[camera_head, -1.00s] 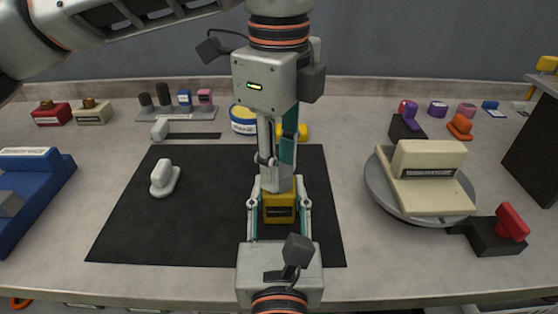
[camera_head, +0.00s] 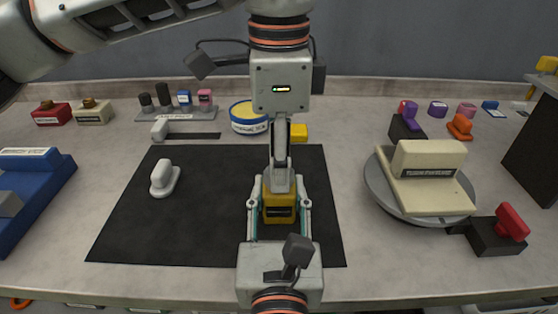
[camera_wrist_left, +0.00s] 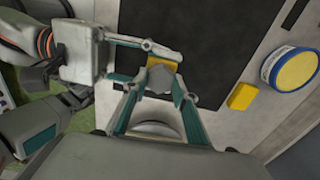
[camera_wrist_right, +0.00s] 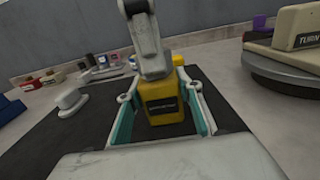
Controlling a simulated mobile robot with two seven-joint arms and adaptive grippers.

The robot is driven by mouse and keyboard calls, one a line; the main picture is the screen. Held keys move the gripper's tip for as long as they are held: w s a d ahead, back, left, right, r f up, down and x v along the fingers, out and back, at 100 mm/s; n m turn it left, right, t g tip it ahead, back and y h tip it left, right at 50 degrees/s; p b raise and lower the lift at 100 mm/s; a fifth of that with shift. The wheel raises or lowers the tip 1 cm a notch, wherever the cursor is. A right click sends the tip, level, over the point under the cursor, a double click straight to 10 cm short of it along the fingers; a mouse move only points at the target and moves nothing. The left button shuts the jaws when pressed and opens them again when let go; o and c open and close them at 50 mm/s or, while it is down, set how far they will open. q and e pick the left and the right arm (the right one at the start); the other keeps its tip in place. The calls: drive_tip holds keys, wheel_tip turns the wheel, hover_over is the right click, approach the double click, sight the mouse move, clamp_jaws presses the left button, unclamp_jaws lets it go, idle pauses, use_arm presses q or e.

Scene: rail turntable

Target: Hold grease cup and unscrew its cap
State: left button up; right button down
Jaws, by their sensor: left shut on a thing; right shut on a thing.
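The yellow grease cup (camera_head: 279,219) with a dark label stands upright on the black mat, in front of me in the head view. It also shows in the right wrist view (camera_wrist_right: 163,108). My right gripper (camera_head: 279,206) comes from the near side and is shut on the cup body, one finger on each side. My left gripper (camera_head: 281,184) points straight down from above and is shut on the cap at the cup's top. A grey cap-like piece (camera_wrist_left: 159,81) shows between its fingers in the left wrist view; the fingers mostly hide the cap in the head view.
The black mat (camera_head: 150,225) has a white handle-like piece (camera_head: 163,178) on its left. A round yellow tin (camera_head: 249,118) and a small yellow block (camera_head: 299,132) stand behind. A turntable (camera_head: 385,195) bearing a cream block is on the right, a blue holder (camera_head: 40,195) far left.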

use_arm(q)
drive_tip(key=n, duration=0.5)
drive_tip(key=shift+f, duration=0.15)
drive_tip(key=o, duration=1.2)
drive_tip(key=shift+o, duration=0.5)
drive_tip(key=shift+r, duration=0.25)
drive_tip(key=shift+r, duration=1.9)
